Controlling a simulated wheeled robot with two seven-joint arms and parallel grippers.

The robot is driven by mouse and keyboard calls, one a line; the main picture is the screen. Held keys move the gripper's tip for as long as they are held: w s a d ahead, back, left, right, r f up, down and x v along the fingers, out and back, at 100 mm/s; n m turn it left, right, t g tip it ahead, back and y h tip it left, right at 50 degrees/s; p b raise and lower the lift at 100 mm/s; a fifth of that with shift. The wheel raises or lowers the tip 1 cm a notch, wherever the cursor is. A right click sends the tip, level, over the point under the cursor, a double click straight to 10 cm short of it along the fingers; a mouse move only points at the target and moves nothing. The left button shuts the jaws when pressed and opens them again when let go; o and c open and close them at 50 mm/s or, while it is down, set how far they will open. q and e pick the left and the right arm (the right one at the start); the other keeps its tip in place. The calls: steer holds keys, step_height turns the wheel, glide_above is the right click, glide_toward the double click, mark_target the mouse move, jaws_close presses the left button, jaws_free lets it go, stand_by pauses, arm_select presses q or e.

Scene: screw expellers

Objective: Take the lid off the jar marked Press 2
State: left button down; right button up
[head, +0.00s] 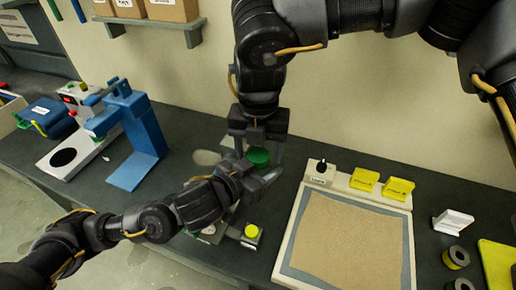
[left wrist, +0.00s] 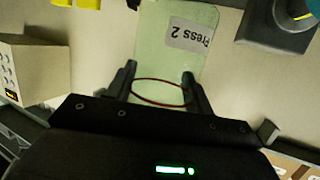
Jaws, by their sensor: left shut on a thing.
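The pale, see-through jar with the label "Press 2" (left wrist: 188,62) shows in the left wrist view. My left gripper (left wrist: 160,88) is shut on it, with one finger on each side. A thin dark red ring crosses the jar between the fingertips. In the head view, my left gripper (head: 250,180) is at the middle of the bench and mostly hides the jar. A green lid (head: 258,156) shows just above it. My right gripper (head: 258,148) points down from above, its fingers beside the green lid. I cannot tell whether they touch it.
A tan mat in a pale frame (head: 345,240) lies to the right, with yellow blocks (head: 380,184) behind it. A blue stand (head: 142,140) and a white device (head: 75,152) are on the left. A small base with a yellow button (head: 251,231) is in front of the grippers.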

steer(key=shift+r, duration=2.3)
steer(key=shift+c, duration=0.4)
steer(key=m, duration=0.1)
steer(key=r+m, duration=0.1)
steer(key=m, duration=0.1)
steer(key=shift+w+r, duration=0.1)
steer(key=shift+r, duration=0.2)
steer(key=r+m, duration=0.1)
steer(key=m, duration=0.2)
steer(key=shift+a+r+m, duration=0.1)
steer(key=shift+r+m, duration=0.3)
steer(key=shift+f, duration=4.05)
steer(key=shift+c, duration=0.2)
steer(key=c, duration=1)
steer(key=n, duration=0.6)
steer(key=shift+n, duration=0.4)
